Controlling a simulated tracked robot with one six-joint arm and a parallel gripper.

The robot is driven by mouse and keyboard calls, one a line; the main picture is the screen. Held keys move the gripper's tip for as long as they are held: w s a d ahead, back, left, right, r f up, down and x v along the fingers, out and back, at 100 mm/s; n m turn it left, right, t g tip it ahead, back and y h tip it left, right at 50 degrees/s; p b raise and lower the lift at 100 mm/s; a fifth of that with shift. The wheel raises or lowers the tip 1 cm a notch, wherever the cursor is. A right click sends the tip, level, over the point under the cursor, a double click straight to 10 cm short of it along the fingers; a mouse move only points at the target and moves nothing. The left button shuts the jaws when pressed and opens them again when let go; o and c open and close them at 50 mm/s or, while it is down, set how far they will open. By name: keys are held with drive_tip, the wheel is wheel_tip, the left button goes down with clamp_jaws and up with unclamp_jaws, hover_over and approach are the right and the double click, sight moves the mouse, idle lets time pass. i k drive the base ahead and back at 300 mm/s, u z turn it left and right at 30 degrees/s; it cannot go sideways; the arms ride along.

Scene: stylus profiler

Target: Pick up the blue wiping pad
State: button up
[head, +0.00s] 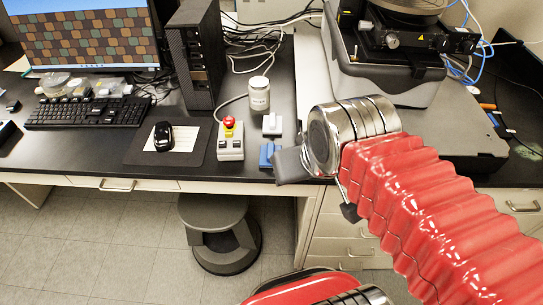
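The blue wiping pad (267,154) lies near the front edge of the black desk, in the middle of the head view. Its right part is hidden behind my gripper. My gripper (289,166) shows as a grey block at the end of the silver wrist, over or just in front of the pad's right side. I cannot tell whether it touches the pad. The fingers overlap in this view, so their opening does not show.
A control box (230,137) with a red button stands left of the pad. A small white item (272,123) and a lidded jar (259,94) stand behind it. A mouse (163,136) lies further left. The profiler (390,75) is at the right. A stool (221,238) stands below the desk.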

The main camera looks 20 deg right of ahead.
sight(266, 152)
drive_tip(key=k, duration=1.3)
drive_tip(key=u, duration=0.5)
drive_tip(key=i, duration=1.65)
drive_tip(key=u, duration=0.05)
